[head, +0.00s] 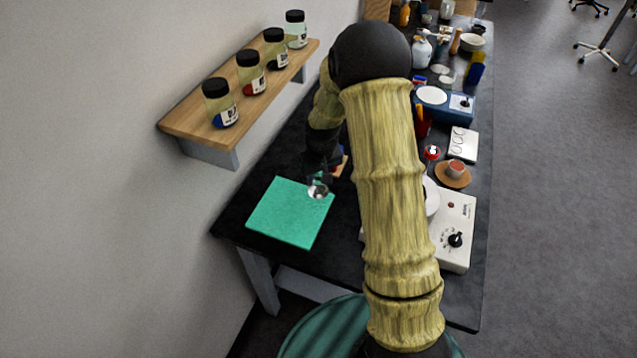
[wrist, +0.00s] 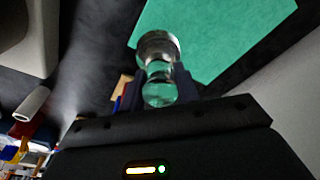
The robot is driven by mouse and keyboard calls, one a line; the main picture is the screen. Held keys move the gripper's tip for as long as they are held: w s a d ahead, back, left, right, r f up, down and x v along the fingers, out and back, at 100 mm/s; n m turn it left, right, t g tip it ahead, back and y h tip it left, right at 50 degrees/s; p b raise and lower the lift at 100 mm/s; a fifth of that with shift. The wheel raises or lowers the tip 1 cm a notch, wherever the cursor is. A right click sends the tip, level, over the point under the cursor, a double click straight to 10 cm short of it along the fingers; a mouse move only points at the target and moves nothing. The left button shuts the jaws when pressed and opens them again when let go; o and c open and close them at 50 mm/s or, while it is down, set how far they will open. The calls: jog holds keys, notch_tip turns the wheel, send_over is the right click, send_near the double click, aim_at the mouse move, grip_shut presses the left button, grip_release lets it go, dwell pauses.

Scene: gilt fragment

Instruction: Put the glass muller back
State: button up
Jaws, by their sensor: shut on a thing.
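The glass muller (head: 318,190) is clear glass and shows at the edge of the green slab in the head view. It also shows in the wrist view (wrist: 160,52), with a wide round foot and a rounded knob. My gripper (wrist: 158,90) is shut on the muller's narrower part, the foot pointing away from the palm. In the head view my gripper (head: 322,172) is mostly dark and partly hidden by my arm. The green slab (head: 285,212) lies on the black bench. I cannot tell whether the muller touches the slab.
A wooden shelf (head: 190,120) on the left wall holds several dark-lidded jars. A white device with a knob (head: 456,232) stands on the black bench (head: 340,250) right of my arm. A cup on a brown saucer (head: 453,180) and other items crowd the bench's far right.

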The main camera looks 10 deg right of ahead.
aim_at(318, 185)
jog(key=shift+f+p, duration=0.4)
jog(key=shift+f, duration=1.45)
jog(key=shift+f, duration=0.2)
jog(key=o, duration=0.9)
jog(key=shift+o, duration=0.2)
jog(key=shift+r, duration=0.1)
jog(key=r, duration=0.4)
jog(key=s+r+b, duration=0.1)
jog(key=r, duration=0.3)
jog(key=s+r+b, duration=0.1)
jog(key=r, duration=0.3)
jog(key=shift+d, duration=0.15)
